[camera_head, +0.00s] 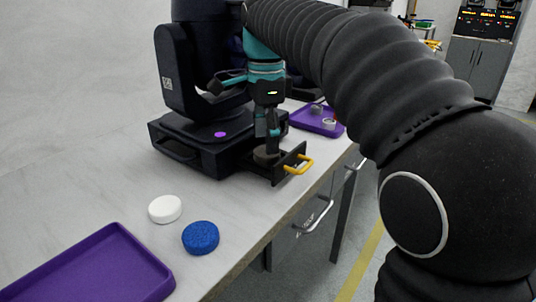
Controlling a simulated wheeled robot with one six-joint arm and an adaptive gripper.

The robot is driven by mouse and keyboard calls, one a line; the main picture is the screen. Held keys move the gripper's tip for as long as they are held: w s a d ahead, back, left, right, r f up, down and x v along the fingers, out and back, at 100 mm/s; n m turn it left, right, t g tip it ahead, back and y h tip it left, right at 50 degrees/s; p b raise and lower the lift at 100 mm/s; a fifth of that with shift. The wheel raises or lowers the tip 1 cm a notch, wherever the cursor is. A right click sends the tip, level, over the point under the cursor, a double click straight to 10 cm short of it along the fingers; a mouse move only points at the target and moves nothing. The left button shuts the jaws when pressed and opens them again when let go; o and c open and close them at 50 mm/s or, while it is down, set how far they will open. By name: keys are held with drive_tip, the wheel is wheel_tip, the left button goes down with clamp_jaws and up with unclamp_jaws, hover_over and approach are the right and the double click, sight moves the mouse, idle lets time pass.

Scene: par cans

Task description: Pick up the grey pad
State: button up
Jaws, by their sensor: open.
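The grey pad (266,155) is a round, brownish-grey disc inside a small open black drawer (290,164) with a yellow handle. The drawer sticks out from the base of a black moving-head light. My gripper (268,137) points down with its fingers directly over the pad, at or just above it. It is open. The fingertips are small in this view, and I cannot tell whether they touch the pad. Part of the pad is hidden behind the fingers and the drawer's front.
A white pad (165,209) and a blue pad (201,238) lie on the table (110,190). A purple tray (95,268) is at the front left. Another purple tray (309,123) with small items stands behind the drawer. The black light (180,80) stands close left of my gripper.

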wheel_tip(320, 180, down, 3)
drive_tip(key=shift+r+b, duration=0.1)
drive_tip(key=shift+b, duration=0.7)
drive_tip(key=shift+c, duration=0.2)
drive_tip(key=c, duration=0.4)
drive_tip(key=shift+r, duration=0.15)
